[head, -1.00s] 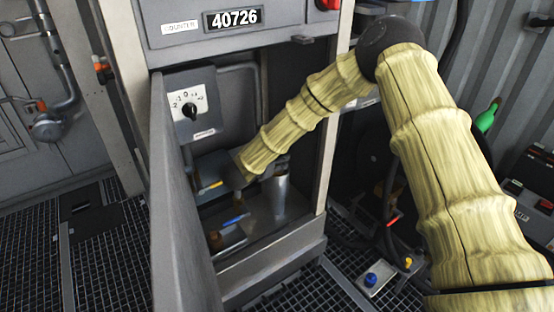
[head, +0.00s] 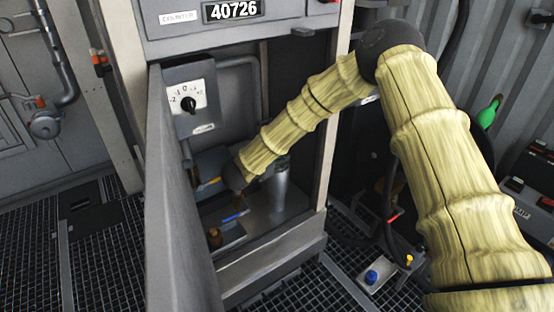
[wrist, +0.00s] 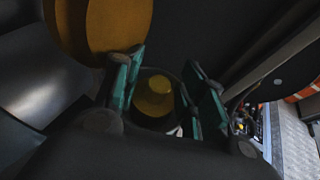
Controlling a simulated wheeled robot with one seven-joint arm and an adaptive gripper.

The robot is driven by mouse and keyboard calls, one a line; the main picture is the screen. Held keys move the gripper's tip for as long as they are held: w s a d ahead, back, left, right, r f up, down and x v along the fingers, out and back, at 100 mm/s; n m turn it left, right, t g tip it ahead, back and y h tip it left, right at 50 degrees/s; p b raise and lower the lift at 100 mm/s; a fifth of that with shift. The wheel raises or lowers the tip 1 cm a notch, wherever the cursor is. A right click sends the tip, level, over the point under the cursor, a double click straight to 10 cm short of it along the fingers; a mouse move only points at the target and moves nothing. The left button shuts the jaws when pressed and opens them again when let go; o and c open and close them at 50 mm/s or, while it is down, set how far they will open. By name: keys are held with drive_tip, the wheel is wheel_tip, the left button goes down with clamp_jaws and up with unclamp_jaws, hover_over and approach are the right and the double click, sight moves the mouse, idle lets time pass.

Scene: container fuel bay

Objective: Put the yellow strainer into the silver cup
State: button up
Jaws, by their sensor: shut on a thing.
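The silver cup (head: 281,192) stands upright inside the open cabinet bay in the head view, toward the right side. My gripper (head: 238,185) is just left of the cup, pointing down into the bay. In the wrist view, my gripper's teal fingers (wrist: 165,92) close around a dim yellow thing (wrist: 153,96), which looks like the yellow strainer. Its full shape is hidden, and in the head view I cannot make it out clearly.
The open cabinet door (head: 178,200) stands left of my arm, and the right post (head: 327,145) bounds the bay. A small brown thing (head: 214,238) and a blue thing (head: 236,216) lie on the bay floor. An ochre rounded thing (wrist: 108,25) is near the left finger.

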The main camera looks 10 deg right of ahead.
drive_tip(key=o, duration=1.1)
drive_tip(key=shift+s, duration=0.1)
drive_tip(key=v, duration=0.7)
drive_tip(key=shift+r, duration=0.15)
drive_tip(key=shift+s+a, duration=0.1)
drive_tip(key=shift+a, duration=0.05)
